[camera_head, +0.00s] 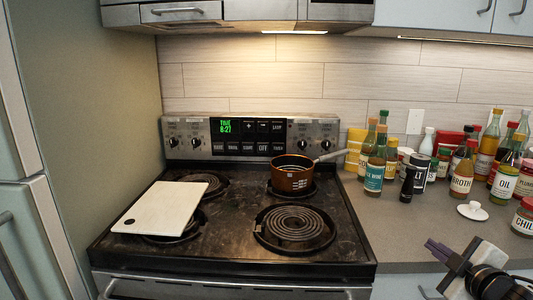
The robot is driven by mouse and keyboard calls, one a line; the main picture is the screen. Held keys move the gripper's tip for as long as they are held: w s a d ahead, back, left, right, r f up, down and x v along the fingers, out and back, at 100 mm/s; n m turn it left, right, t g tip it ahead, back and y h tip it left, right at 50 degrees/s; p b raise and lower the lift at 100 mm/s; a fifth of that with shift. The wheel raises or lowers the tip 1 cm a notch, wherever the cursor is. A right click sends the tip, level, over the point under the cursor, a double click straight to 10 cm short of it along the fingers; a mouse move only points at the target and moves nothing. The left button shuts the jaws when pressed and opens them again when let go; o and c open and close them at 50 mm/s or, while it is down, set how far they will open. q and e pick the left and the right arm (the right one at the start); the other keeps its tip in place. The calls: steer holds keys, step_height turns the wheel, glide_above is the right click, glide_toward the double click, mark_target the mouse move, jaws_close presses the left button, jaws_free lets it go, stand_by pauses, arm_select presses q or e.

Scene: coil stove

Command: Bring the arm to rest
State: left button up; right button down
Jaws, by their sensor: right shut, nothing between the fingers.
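My right gripper (432,246) shows at the lower right, in front of the counter's front edge. Its dark purple fingers point left and up, are together and hold nothing. Nothing visible touches it. My left gripper is not in view.
The coil stove (240,248) bears a copper-coloured pot (292,178) on the back right burner and a white cutting board (160,208) across the left burners. Several bottles and jars crowd the right counter (410,228), with a white lid (472,210) in front of them. The front right burner (296,226) is bare.

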steer(key=s+f+g, duration=0.2)
steer(key=s+f, duration=0.4)
steer(key=f, duration=0.3)
steer(key=s+f+g, duration=0.1)
steer(key=s+f, duration=0.5)
steer(key=f, duration=0.3)
steer(key=s+f+g+y, duration=0.1)
steer(key=s+f+g, duration=0.1)
steer(key=s+f, duration=0.55)
steer(key=s+f+g, duration=0.2)
steer(key=s+f, duration=0.3)
steer(key=s, duration=0.6)
steer(key=s+a+f+m+t+y, duration=0.1)
steer(key=a+m, duration=0.7)
steer(key=a, duration=1.4)
steer(key=shift+f+m+y, duration=0.3)
steer(key=shift+f+y, duration=0.3)
steer(key=shift+f, duration=0.1)
